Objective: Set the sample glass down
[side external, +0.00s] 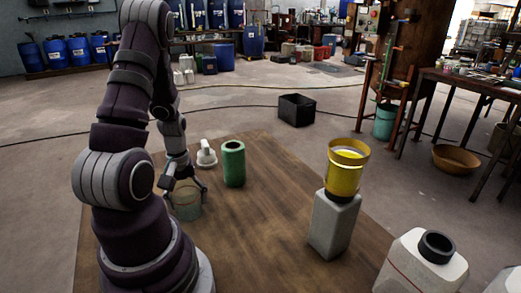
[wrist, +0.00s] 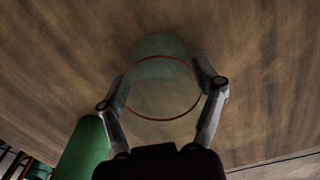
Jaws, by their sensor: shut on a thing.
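The sample glass (side external: 186,205) is a clear, faintly green tumbler at the left of the wooden table in the side external view, partly behind my arm. My gripper (side external: 184,189) is around it near its upper part. In the wrist view the glass's round rim (wrist: 162,88) lies between the two fingers of my gripper (wrist: 163,92), one on each side. The fingers are shut on the glass. The glass looks upright and low over the table, but I cannot tell whether its base touches the wood.
A green cylinder (side external: 233,164) stands close to the right of the glass; it also shows in the wrist view (wrist: 84,152). A yellow container (side external: 346,172) sits on a grey canister (side external: 334,224). The table (side external: 265,235) is bare between.

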